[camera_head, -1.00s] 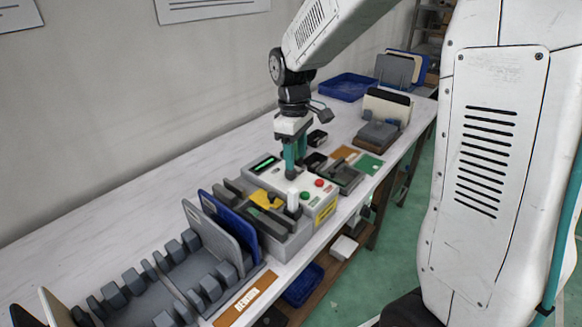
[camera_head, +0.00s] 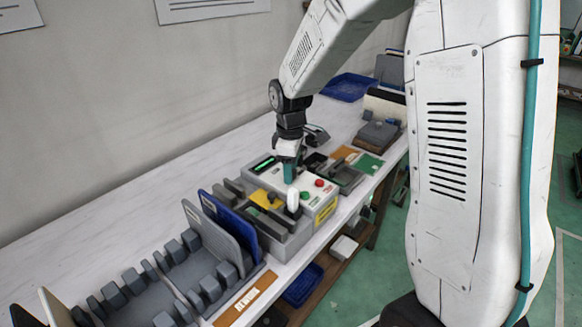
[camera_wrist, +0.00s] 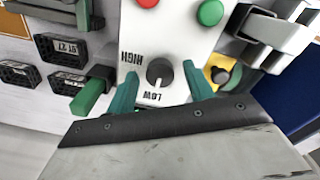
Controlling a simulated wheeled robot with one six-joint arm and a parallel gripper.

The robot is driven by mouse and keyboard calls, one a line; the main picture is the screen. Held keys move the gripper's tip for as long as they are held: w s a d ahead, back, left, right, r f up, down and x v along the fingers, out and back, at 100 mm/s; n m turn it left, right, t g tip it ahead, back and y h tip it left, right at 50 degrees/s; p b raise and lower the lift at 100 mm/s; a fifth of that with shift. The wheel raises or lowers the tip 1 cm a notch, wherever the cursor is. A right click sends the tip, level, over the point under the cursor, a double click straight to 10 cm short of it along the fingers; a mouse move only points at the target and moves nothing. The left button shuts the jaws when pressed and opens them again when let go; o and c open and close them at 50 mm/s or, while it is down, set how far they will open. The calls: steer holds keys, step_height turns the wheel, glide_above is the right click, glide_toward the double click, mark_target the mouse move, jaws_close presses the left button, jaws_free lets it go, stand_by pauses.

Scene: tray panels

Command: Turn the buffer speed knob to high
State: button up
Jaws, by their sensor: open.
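The speed knob (camera_wrist: 159,72) is a small round dark-grey dial on the white panel (camera_wrist: 185,35) of the buffer machine. In the wrist view, its light pointer mark appears to face the LOW lettering (camera_wrist: 152,97). The HIGH lettering (camera_wrist: 131,57) is to its left. My gripper (camera_wrist: 160,88) is open, with one teal finger on each side of the knob. Contact with the knob cannot be told. In the head view my gripper (camera_head: 290,172) is low over the machine (camera_head: 325,203), and the knob cannot be made out there.
A red button (camera_head: 319,182) and a green button (camera_head: 305,195) are on the panel beside my gripper. A white upright handle (camera_head: 293,200) and yellow part (camera_head: 265,198) stand close in front. A blue panel (camera_head: 235,222) stands in the rack at left.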

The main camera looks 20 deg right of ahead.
steer(key=shift+c, duration=0.3)
steer(key=c, duration=0.9)
steer(key=m, duration=1.3)
steer(key=shift+m, duration=0.3)
steer(key=shift+m+g, duration=0.3)
steer(key=shift+m, duration=1.9)
steer(key=shift+w, duration=0.1)
